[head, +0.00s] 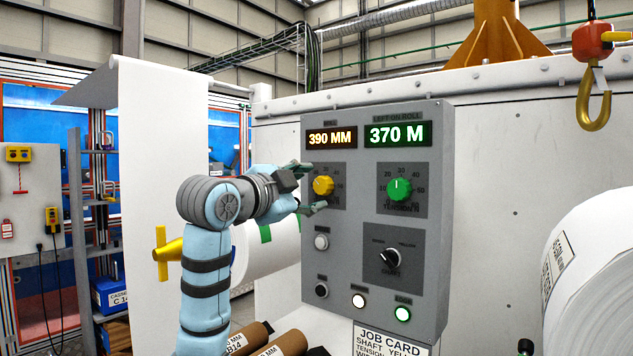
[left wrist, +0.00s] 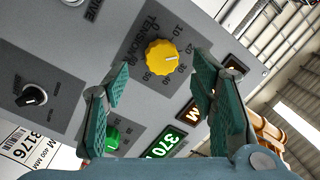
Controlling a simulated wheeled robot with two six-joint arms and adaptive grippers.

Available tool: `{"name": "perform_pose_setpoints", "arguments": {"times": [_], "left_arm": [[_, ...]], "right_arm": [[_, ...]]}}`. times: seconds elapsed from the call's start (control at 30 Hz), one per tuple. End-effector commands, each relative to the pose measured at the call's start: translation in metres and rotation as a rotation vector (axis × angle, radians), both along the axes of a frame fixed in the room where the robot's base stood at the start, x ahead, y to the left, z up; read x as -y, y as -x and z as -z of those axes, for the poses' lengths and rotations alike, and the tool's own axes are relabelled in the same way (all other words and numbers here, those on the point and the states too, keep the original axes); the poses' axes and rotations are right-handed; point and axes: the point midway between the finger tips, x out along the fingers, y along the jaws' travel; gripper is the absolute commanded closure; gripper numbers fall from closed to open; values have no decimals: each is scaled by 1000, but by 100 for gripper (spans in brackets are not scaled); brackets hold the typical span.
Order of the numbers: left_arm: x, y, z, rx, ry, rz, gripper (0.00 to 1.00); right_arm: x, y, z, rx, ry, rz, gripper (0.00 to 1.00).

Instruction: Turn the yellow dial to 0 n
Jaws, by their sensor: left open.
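The yellow dial (head: 323,186) is on the upper left of the grey control panel (head: 345,255), under the display reading 390 MM. In the left wrist view the yellow dial (left wrist: 161,57) shows a pale mark toward the right side of its face; which number it meets is hard to read. My left gripper (head: 308,188) is open at the dial's left in the head view, one finger above and one below its height. In the left wrist view the open fingers of my left gripper (left wrist: 160,85) frame the dial with gaps on both sides. My right gripper is not in view.
A green dial (head: 400,189) sits right of the yellow one, under the 370 M display (head: 397,134). A black selector (head: 390,258) and several round buttons are lower on the panel. A yellow hook (head: 594,105) hangs at right above a white roll (head: 595,275).

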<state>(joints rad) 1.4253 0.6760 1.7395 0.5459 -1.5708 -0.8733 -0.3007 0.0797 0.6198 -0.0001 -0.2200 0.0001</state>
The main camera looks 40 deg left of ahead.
Motion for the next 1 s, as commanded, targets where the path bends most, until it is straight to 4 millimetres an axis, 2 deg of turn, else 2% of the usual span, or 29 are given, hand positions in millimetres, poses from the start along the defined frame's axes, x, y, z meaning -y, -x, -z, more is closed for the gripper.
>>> {"name": "perform_pose_setpoints", "arguments": {"times": [0.1, 0.2, 0.5, 0.8, 1.0], "left_arm": [[-2, -23, -2, -2, 2, 2, 48], [-4, -33, -1, -1, 0, 0, 48], [-4, -36, 0, 0, 0, 0, 48], [-4, -36, 0, -1, 0, -1, 96], [-4, -36, 0, -1, 8, -1, 96]], "right_arm": [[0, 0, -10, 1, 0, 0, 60], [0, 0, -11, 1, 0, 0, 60], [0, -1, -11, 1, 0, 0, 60], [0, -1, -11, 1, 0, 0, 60], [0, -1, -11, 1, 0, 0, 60]]}}
